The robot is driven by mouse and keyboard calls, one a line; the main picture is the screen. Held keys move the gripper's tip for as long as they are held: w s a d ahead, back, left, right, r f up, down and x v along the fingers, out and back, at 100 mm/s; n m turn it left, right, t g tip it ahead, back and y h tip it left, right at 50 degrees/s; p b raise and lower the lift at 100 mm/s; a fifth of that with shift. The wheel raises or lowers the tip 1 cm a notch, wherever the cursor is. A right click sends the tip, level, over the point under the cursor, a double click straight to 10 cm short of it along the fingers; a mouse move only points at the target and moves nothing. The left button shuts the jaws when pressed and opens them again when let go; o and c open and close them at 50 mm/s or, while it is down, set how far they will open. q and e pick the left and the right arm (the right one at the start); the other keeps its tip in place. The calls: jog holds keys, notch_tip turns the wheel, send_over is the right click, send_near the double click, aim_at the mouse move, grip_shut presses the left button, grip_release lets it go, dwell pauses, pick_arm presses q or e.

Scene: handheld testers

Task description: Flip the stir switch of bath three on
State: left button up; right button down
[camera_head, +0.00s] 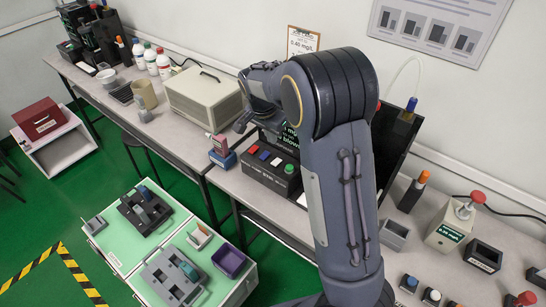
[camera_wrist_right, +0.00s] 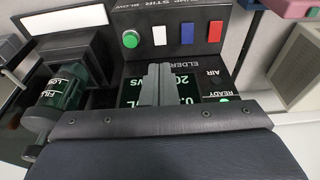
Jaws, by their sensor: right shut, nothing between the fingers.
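A dark control box (camera_head: 270,168) stands near the front edge of the bench in the head view, with a row of red, blue, white and green controls. In the right wrist view the same panel (camera_wrist_right: 203,50) shows a round green button (camera_wrist_right: 130,39), a white switch (camera_wrist_right: 159,35), a blue switch (camera_wrist_right: 186,34) and a red switch (camera_wrist_right: 214,32). Lettering including STIR runs along its far edge. Which positions the switches are in cannot be told. My right gripper (camera_wrist_right: 157,70) is shut and empty, in front of a lit display beside the panel. My left gripper is not in view.
A beige box (camera_head: 205,97) and white bottles (camera_head: 150,60) stand left along the bench. A pink-and-blue item (camera_head: 221,150) sits beside the control box. Green-topped carts (camera_head: 130,222) with trays stand in front. My right arm hides part of the bench behind it.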

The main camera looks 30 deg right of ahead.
aim_at(275, 163)
jog(key=x, duration=0.3)
jog(key=a+x, duration=0.1)
jog(key=x, duration=0.2)
jog(key=p+x, duration=0.1)
jog(key=x, duration=0.3)
jog(key=shift+s+a+f, duration=0.15)
jog(key=shift+s+f, duration=0.05)
jog(key=shift+s, duration=0.05)
jog(key=shift+a+f+b, duration=0.15)
jog(key=shift+f+b, duration=0.25)
jog(key=shift+s+r, duration=0.1)
jog(key=shift+w+d+r, duration=0.3)
jog(key=shift+w+d, duration=0.05)
jog(key=shift+d, duration=0.35)
